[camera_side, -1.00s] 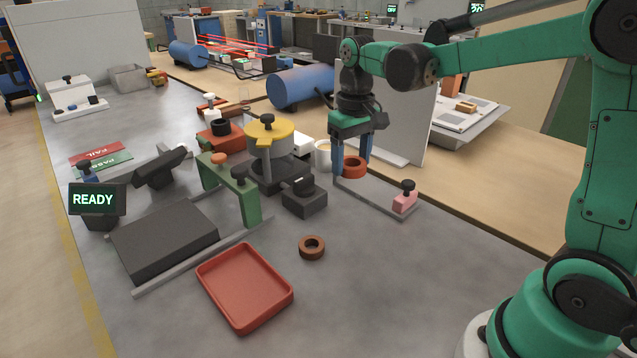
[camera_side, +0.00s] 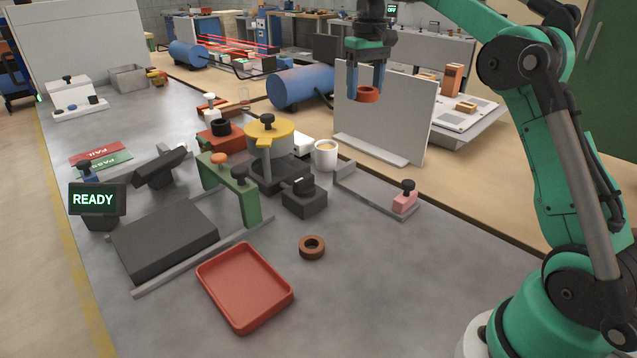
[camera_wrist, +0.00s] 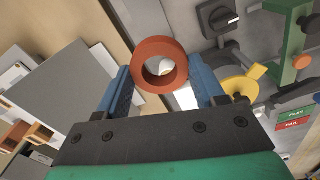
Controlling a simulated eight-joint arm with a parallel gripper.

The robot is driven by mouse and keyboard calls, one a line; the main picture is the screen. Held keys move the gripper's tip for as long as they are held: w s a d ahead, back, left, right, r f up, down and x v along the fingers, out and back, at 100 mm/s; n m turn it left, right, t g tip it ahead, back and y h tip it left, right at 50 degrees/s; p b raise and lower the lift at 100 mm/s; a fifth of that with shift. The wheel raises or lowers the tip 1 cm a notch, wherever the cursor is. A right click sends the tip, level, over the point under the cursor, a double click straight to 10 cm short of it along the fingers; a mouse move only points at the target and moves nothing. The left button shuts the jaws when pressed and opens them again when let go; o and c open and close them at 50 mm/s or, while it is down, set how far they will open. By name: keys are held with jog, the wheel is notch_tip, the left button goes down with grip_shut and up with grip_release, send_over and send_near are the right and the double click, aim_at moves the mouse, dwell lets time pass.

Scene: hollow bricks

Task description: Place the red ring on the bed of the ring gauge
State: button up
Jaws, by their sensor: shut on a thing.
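My gripper (camera_side: 366,92) is shut on the red ring (camera_side: 368,98) and holds it high above the bench, in front of an upright grey panel. In the wrist view, the ring (camera_wrist: 142,65) sits between the blue fingers, its hole facing the camera. I cannot tell for certain which fixture is the ring gauge. A yellow-topped fixture (camera_side: 270,138) with a black knob stands on a dark base to the left and below. Beside it, a green bridge (camera_side: 247,200) with an orange button stands by a dark flat slab (camera_side: 165,240).
A brown ring (camera_side: 312,256) and an empty red tray (camera_side: 245,290) lie at the front. A white cup (camera_side: 325,158), a black knob box (camera_side: 304,204) and a grey angled bar with a pink block (camera_side: 404,203) stand near the middle. The upright panel (camera_side: 410,110) is behind.

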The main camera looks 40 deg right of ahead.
aim_at(362, 184)
jog(key=shift+w+d+f, duration=0.15)
jog(key=shift+d, duration=0.8)
jog(key=shift+d+f, duration=0.15)
jog(key=shift+f, duration=0.1)
notch_tip(362, 184, down, 20)
jog(key=shift+r, duration=0.25)
jog(key=shift+f, duration=0.15)
jog(key=o, duration=1.2)
jog(key=shift+o, duration=0.2)
